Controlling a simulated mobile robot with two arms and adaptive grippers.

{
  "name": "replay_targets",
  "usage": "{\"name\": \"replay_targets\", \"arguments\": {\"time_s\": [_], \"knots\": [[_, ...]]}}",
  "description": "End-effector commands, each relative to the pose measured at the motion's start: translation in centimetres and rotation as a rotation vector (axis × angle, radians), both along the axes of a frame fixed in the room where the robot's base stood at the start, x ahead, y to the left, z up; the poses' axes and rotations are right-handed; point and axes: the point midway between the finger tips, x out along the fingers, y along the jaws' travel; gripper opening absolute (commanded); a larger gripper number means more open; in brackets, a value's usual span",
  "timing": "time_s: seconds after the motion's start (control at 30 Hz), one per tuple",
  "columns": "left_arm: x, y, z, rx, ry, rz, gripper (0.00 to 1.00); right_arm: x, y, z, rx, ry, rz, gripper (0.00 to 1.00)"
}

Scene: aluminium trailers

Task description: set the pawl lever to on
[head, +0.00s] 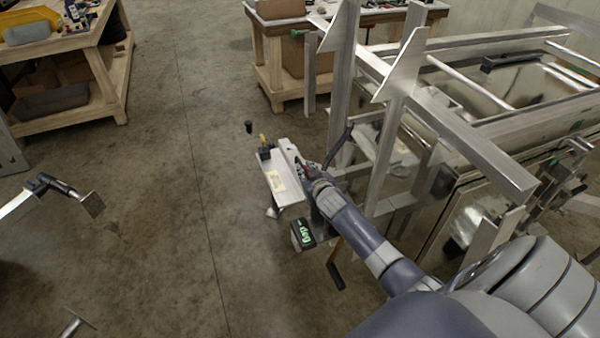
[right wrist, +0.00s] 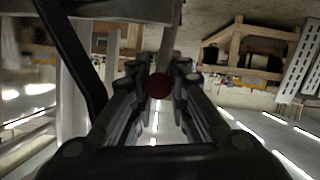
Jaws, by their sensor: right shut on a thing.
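My right gripper (head: 308,173) reaches in from the lower right of the head view to the winch assembly at the front of the trailer. In the right wrist view its fingers (right wrist: 160,88) are shut on a small part with a dark red round end (right wrist: 158,86), which looks like the pawl lever's knob. The rest of the lever is hidden by the fingers, and its on or off position cannot be read. A silver plate with a pale label (head: 283,187) is just left of the gripper. My left gripper is not in view.
A black curved handle (head: 341,145) and an upright aluminium post (head: 390,150) are close to my right gripper. A dark box with green lettering (head: 303,235) is below it. Wooden workbenches (head: 75,42) stand at the back. The concrete floor on the left is mostly clear.

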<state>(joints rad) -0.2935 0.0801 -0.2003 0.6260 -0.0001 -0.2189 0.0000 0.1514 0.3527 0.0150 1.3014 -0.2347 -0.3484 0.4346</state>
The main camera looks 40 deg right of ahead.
Motion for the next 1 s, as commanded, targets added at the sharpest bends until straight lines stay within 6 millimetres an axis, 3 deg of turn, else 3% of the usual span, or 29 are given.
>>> {"name": "replay_targets", "arguments": {"time_s": [0.3, 0.93, 0.97, 1.0], "knots": [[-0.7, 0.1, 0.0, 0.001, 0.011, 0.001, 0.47, -0.5, -1.9, -0.4, -0.007, 0.004, -0.003, 0.0], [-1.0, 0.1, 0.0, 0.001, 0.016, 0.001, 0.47, -0.7, -2.4, -0.7, -0.008, 0.007, -0.002, 0.0], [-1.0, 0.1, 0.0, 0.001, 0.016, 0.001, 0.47, -0.7, -2.4, -0.7, -0.008, 0.008, -0.003, 0.18], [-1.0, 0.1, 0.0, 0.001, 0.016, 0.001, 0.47, -0.7, -2.4, -0.7, -0.008, 0.008, -0.003, 0.27]]}}
